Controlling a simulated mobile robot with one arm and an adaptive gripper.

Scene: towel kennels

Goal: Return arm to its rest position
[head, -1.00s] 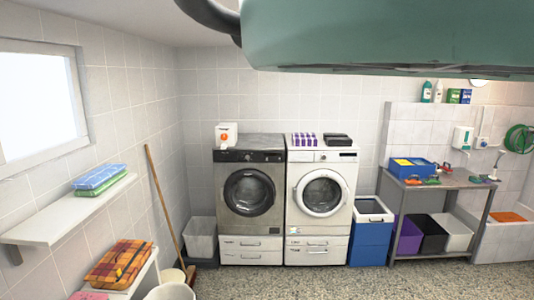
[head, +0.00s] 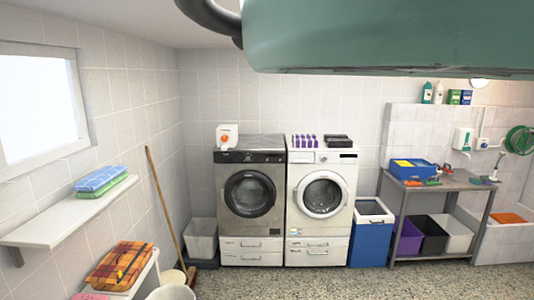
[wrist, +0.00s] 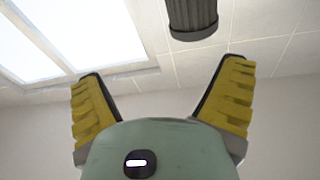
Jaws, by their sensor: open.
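My gripper (wrist: 163,95) shows in the wrist view with its two yellow-padded fingers spread wide apart. It is open, and nothing is between the fingers. Behind it are a pale wall, part of the bright window and a dark ribbed cylinder at the top. In the head view a green part of my arm (head: 390,38) spans the upper right. The gripper's fingers cannot be seen in that view.
A dark-fronted washer (head: 250,200) and a white washer (head: 320,200) stand at the back wall. A blue bin (head: 371,240) and a grey table (head: 450,180) are to the right. A shelf (head: 60,220) with folded towels is on the left wall. The speckled floor in front is clear.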

